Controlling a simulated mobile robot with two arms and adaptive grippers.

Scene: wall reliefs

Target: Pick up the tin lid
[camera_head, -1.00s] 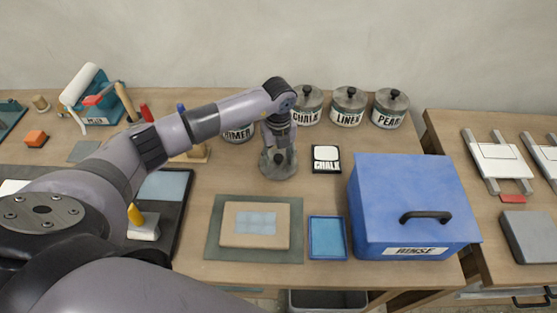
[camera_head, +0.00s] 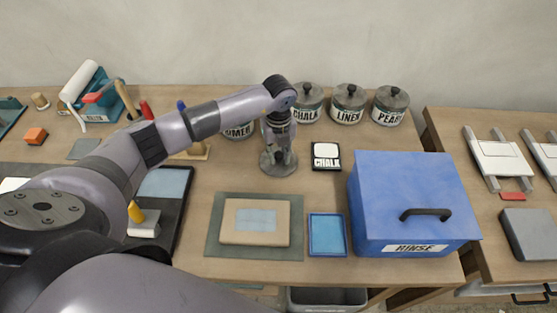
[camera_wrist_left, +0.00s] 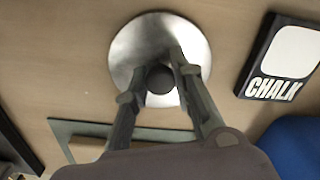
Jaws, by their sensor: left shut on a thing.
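The tin lid (camera_wrist_left: 125,60) is a round, shiny metal disc with a dark knob (camera_wrist_left: 160,79) in the middle. In the left wrist view my left gripper (camera_wrist_left: 160,72) has its two fingers closed on the knob from both sides. In the head view my left gripper (camera_head: 279,152) points down at the lid (camera_head: 269,168), which is on or just above the wooden table; I cannot tell which. The fingers hide part of the lid. My right gripper is not in view.
Lidded tins labelled CHALK (camera_head: 306,112), LINEN (camera_head: 348,112) and PEARL (camera_head: 389,113) stand behind. A partly hidden tin (camera_head: 238,131) stands behind my arm. A CHALK-marked pad (camera_head: 326,156) lies right of the lid. A blue RINSE box (camera_head: 405,190) stands farther right.

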